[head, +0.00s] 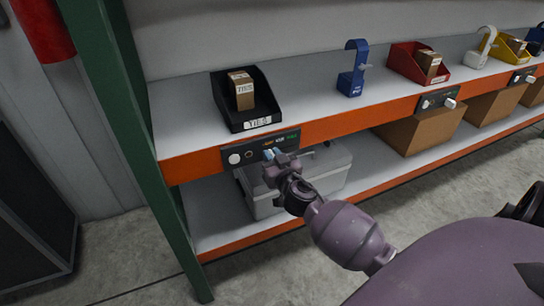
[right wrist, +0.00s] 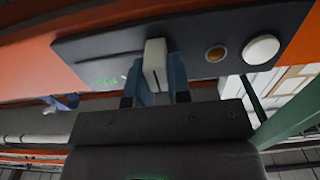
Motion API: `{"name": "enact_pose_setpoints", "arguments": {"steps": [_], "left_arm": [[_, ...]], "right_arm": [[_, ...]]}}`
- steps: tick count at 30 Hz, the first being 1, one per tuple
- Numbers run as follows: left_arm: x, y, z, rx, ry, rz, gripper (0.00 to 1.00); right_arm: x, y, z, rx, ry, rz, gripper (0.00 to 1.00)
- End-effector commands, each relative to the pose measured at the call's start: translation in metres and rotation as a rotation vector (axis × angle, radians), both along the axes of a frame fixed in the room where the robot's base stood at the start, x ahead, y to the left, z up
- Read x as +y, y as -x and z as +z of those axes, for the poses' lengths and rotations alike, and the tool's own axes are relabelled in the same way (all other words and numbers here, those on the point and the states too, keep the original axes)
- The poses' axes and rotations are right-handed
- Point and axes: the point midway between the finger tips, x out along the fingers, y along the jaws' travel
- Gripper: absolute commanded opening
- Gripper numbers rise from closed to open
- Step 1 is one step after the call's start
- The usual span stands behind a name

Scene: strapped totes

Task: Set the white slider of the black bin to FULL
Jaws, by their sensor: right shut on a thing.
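The black bin (head: 262,110) stands on the upper shelf with a carton in it and a label on its front. Below it, on the orange shelf edge, is a dark control panel (head: 259,149); it fills the top of the right wrist view (right wrist: 110,45). The white slider (right wrist: 155,60) sits between the two blue fingertips of my right gripper (right wrist: 161,82), which is shut on it. In the head view the right gripper (head: 272,158) covers most of the slider. The slot shows on the slider's left in the wrist view, toward a green marking (right wrist: 106,82).
The panel also has a round white button (right wrist: 261,50) and a small amber-centred button (right wrist: 215,54). A grey tote (head: 325,172) stands on the lower shelf behind my right gripper. A green post (head: 120,105) rises at left. A blue stand (head: 353,75) and red bin (head: 418,65) are farther right.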

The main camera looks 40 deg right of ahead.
Motion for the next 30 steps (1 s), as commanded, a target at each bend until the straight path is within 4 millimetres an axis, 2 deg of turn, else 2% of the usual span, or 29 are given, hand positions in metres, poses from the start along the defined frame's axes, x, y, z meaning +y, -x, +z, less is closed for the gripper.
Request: {"name": "enact_pose_setpoints", "arguments": {"steps": [5,12,15,19,26,27,30], "left_arm": [[0.000,0.000,-0.001,0.002,-0.002,-0.002,0.45],[0.003,0.001,-0.001,0.003,-0.009,-0.009,0.45],[0.004,0.001,0.000,0.001,-0.013,-0.012,0.45],[0.003,0.000,0.001,0.001,-0.013,-0.012,0.45],[0.003,0.000,0.001,0.000,-0.011,-0.011,0.45],[0.003,0.000,0.001,0.000,-0.009,-0.009,0.45],[0.002,0.000,0.001,-0.001,-0.007,-0.006,0.45]], "right_arm": [[-0.011,0.003,-0.001,0.003,-0.002,-0.002,0.00],[-0.061,0.014,0.000,0.002,0.000,-0.003,0.00],[-0.076,0.018,0.001,0.001,-0.001,-0.001,0.00],[-0.083,0.020,0.001,-0.001,0.000,-0.001,0.00],[-0.084,0.020,0.001,-0.001,0.001,-0.003,0.00],[-0.084,0.020,0.001,-0.001,0.001,-0.003,0.21],[-0.083,0.020,0.001,-0.001,0.001,-0.003,0.36]]}}
